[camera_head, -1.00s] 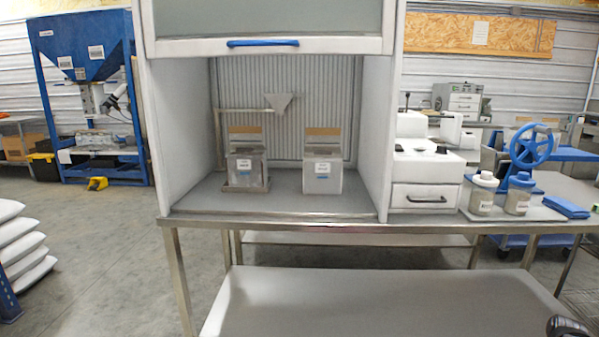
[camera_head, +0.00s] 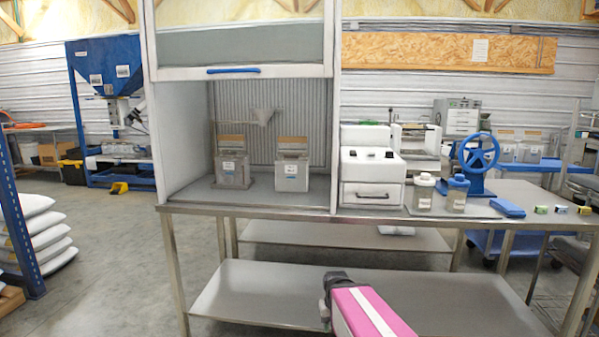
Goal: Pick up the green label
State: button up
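Several small coloured pieces lie in a row on the right end of the steel table. The leftmost one looks green and is probably the green label (camera_head: 541,209). It lies to the right of a folded blue cloth, close to the table's front edge. The pieces are too small to read. A pink and dark part of my arm shows low in front of the table, well left of and below the label. No gripper fingers can be made out.
A blue cloth (camera_head: 508,207), two lidded jars (camera_head: 423,192) and a blue handwheel (camera_head: 478,155) stand to the left. The white hood (camera_head: 180,140) covers the table's left part.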

aim_at(540, 208)
jog(key=u, duration=0.2)
jog(key=z, duration=2.05)
jog(key=i+l+u, duration=0.25)
jog(key=l, duration=0.3)
jog(key=i+l+u, duration=0.15)
jog(key=i+l, duration=0.05)
jog(key=l, duration=0.1)
